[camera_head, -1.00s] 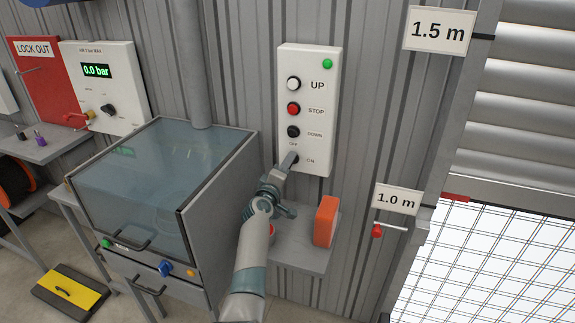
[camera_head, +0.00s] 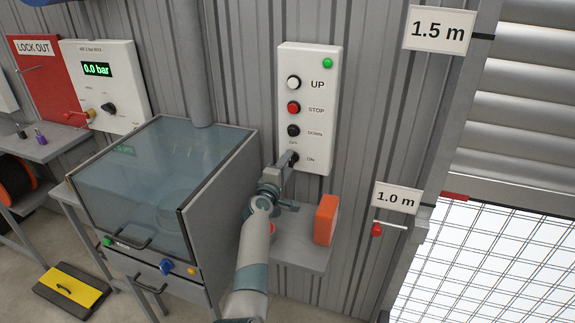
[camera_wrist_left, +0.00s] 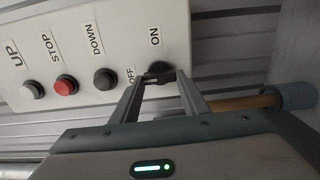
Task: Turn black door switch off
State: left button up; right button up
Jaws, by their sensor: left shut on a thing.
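The door control panel (camera_head: 318,70) is a white box on the corrugated wall, with a white UP button (camera_head: 293,83), a red STOP button (camera_head: 294,107), a black DOWN button (camera_head: 293,131) and a green lamp (camera_head: 327,63) that looks lit. The black door switch (camera_wrist_left: 158,70) is the lowest control, between the OFF and ON labels. My left gripper (camera_head: 290,158) is at it, and its fingers are shut on the knob, as the left wrist view shows. The fingers partly cover the knob, so its exact angle is hard to tell. My right gripper is not in view.
A grey shelf (camera_head: 301,256) with an orange block (camera_head: 326,220) is just below the panel. A clear-lidded cabinet (camera_head: 205,214) stands to the left. A red handle (camera_head: 377,230) and the shutter door are to the right.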

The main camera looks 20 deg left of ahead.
pick_arm(q)
jog(key=o, duration=0.9)
jog(key=shift+o, duration=0.8)
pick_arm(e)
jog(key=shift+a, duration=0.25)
pick_arm(q)
jog(key=shift+s, duration=0.1)
jog(key=s+p, duration=0.7)
jog(key=s, duration=1)
jog(key=shift+a, duration=0.3)
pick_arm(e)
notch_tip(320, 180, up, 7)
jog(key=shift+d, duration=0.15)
pick_arm(q)
jog(key=shift+s, duration=0.1)
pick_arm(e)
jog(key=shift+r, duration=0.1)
